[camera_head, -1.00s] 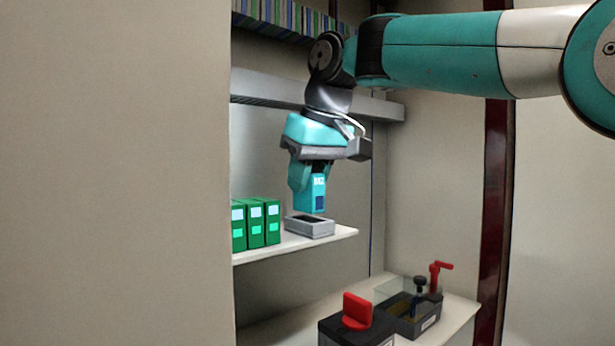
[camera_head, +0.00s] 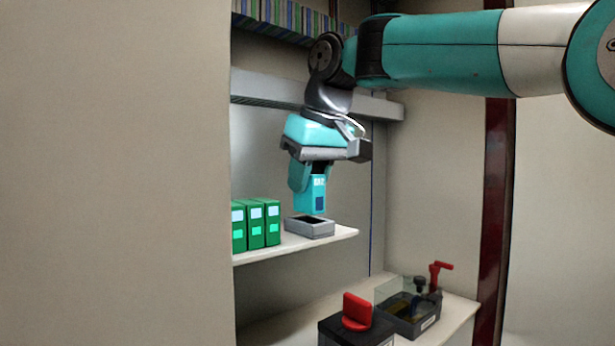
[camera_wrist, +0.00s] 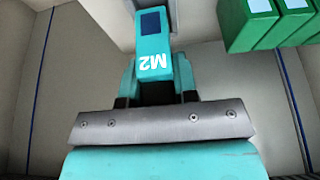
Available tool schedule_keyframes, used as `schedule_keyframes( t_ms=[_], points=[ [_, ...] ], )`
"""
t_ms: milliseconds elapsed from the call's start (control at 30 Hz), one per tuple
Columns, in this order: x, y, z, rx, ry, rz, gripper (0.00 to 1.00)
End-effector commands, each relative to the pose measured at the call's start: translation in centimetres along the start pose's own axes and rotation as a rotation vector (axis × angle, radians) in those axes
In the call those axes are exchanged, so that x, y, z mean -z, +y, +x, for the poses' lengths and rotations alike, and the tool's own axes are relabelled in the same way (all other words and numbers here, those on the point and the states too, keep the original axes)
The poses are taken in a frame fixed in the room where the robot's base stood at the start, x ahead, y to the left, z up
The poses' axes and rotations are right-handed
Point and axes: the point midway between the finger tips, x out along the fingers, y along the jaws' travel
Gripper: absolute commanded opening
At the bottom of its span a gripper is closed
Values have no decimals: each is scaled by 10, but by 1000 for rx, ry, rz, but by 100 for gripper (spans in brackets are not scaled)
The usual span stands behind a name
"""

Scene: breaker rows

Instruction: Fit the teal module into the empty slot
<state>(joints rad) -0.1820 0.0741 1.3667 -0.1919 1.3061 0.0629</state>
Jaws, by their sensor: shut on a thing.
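The teal module (camera_head: 314,194), with a dark blue square on its face, is held upright in my gripper (camera_head: 311,180). In the wrist view the module (camera_wrist: 153,45) carries the white letters M2, and the gripper (camera_wrist: 155,72) is shut around it. The empty slot (camera_head: 310,227) is a grey frame with a dark opening on the shelf. The module's lower end is just above the slot, and whether it touches or enters the opening is hard to tell. In the wrist view the slot is mostly hidden behind the module.
Several green modules (camera_head: 256,224) stand in a row on the white shelf (camera_head: 345,234), left of the slot. They also show in the wrist view (camera_wrist: 250,22). Below are a black box with a red handle (camera_head: 357,311) and a clear-topped dark box (camera_head: 410,312). The shelf's right end is bare.

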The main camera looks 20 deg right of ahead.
Motion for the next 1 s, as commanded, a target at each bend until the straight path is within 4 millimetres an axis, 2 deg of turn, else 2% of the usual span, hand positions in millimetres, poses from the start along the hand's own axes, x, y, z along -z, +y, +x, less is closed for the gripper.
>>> schedule_keyframes(
  t_ms=[1000],
  points=[
    [-2,0,4,0,1,0,3]
  ],
)
